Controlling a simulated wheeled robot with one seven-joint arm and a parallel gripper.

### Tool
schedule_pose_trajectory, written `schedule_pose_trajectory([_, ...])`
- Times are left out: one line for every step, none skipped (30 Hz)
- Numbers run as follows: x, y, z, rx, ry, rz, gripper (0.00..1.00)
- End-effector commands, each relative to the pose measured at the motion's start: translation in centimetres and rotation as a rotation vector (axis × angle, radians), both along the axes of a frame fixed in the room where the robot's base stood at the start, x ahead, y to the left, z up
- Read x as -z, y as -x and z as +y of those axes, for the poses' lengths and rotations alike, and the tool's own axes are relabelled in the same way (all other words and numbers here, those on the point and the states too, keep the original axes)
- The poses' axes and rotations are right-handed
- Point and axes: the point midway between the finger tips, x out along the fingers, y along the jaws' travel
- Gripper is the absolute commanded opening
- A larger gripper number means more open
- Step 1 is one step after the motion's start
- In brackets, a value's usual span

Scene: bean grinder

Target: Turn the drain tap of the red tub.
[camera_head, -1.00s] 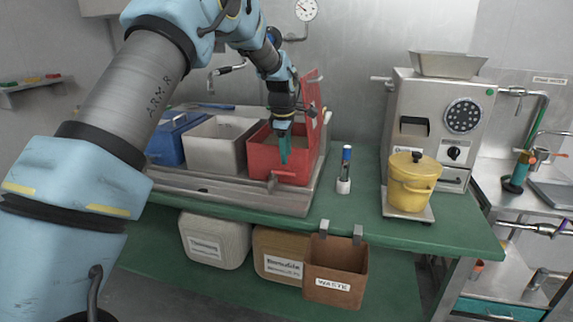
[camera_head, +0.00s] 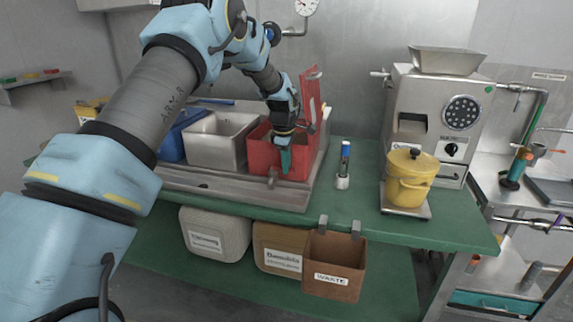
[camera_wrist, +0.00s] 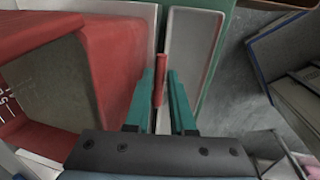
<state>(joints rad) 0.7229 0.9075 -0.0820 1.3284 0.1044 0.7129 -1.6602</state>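The red tub (camera_head: 258,160) stands at the right end of the metal tray, with its red lid (camera_head: 310,95) raised. Its drain tap (camera_head: 272,178) sticks out low on the front. My gripper (camera_head: 285,166) points down in front of the tub, just right of the tap. In the wrist view, the red tub (camera_wrist: 108,62) fills the left side. The red tap handle (camera_wrist: 160,76) shows between the tips of my two teal fingers (camera_wrist: 162,90). The fingers are apart, with a gap on the handle's right; I cannot tell whether the left finger touches it.
A grey tub (camera_head: 222,140) and a blue tub (camera_head: 172,145) stand left of the red tub. The metal tray (camera_head: 240,192) has a raised edge below the tap. A marker in a white holder (camera_head: 343,165) and a yellow pot (camera_head: 411,180) stand to the right.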

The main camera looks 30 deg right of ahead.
Motion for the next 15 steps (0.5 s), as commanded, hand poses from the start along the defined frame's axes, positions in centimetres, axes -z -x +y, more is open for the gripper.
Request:
schedule_pose_trajectory([-0.01, 0.00, 0.00, 0.000, 0.000, 0.000, 0.16])
schedule_pose_trajectory([-0.01, 0.00, 0.00, 0.000, 0.000, 0.000, 0.12])
schedule_pose_trajectory([-0.01, 0.01, 0.01, 0.000, 0.000, 0.000, 0.08])
schedule_pose_trajectory([-0.01, 0.01, 0.01, 0.000, 0.000, 0.000, 0.04])
schedule_pose_trajectory([-0.01, 0.01, 0.01, 0.000, 0.000, 0.000, 0.01])
schedule_pose_trajectory([-0.02, 0.01, 0.01, 0.000, 0.000, 0.000, 0.00])
schedule_pose_trajectory([-0.02, 0.01, 0.01, 0.000, 0.000, 0.000, 0.00])
schedule_pose_trajectory([-0.02, 0.01, 0.01, 0.000, 0.000, 0.000, 0.00])
schedule_pose_trajectory([-0.02, 0.01, 0.01, 0.000, 0.000, 0.000, 0.00])
schedule_pose_trajectory([-0.02, 0.00, 0.02, 0.000, 0.000, 0.000, 0.00])
schedule_pose_trajectory([-0.02, 0.01, 0.01, 0.000, 0.000, 0.000, 0.00])
schedule_pose_trajectory([-0.02, 0.01, 0.01, 0.000, 0.000, 0.000, 0.00])
schedule_pose_trajectory([-0.02, 0.01, 0.01, 0.000, 0.000, 0.000, 0.00])
schedule_pose_trajectory([-0.02, 0.01, 0.01, 0.000, 0.000, 0.000, 0.00])
schedule_pose_trajectory([-0.03, 0.01, 0.01, 0.000, 0.000, 0.000, 0.00])
